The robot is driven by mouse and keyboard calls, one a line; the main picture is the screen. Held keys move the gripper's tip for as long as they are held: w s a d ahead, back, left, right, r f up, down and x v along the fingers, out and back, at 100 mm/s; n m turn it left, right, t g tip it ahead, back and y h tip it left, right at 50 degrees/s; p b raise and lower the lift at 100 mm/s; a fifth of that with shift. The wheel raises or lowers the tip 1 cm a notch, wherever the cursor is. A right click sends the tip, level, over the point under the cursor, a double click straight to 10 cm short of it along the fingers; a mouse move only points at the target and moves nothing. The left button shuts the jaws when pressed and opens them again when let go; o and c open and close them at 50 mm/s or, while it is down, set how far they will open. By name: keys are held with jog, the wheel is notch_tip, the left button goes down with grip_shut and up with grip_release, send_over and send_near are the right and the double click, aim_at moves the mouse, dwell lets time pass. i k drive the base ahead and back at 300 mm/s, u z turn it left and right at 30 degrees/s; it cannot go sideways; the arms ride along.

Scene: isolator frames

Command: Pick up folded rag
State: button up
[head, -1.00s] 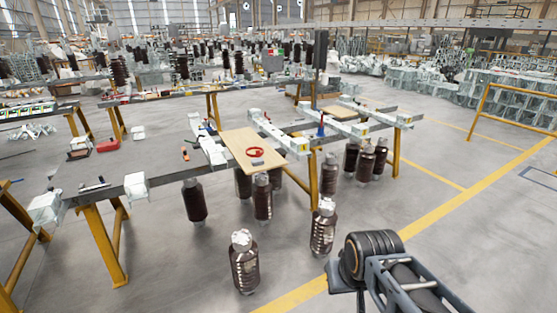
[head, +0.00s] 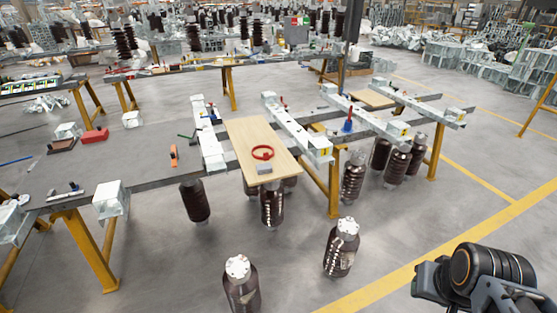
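A small grey, flat, block-like item (head: 264,169) lies near the front edge of a light wooden board (head: 243,139). It could be the folded rag, but it is too small to tell for sure. A red ring-shaped item (head: 262,153) lies just behind it on the board. Part of my dark arm shows at the lower right, well apart from the board. My gripper's fingers are not in view.
The board rests across grey rails on yellow trestle legs (head: 87,252). An orange tool (head: 174,155) and a red case (head: 94,136) lie to the left. Brown ribbed insulators stand on the floor in front, including one nearby (head: 241,285). Open floor lies at the right.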

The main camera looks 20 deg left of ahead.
aim_at(266, 168)
jog(key=u, duration=0.3)
jog(key=i, duration=0.85)
jog(key=u, duration=1.05)
jog(key=i, duration=0.55)
jog(key=u, duration=0.5)
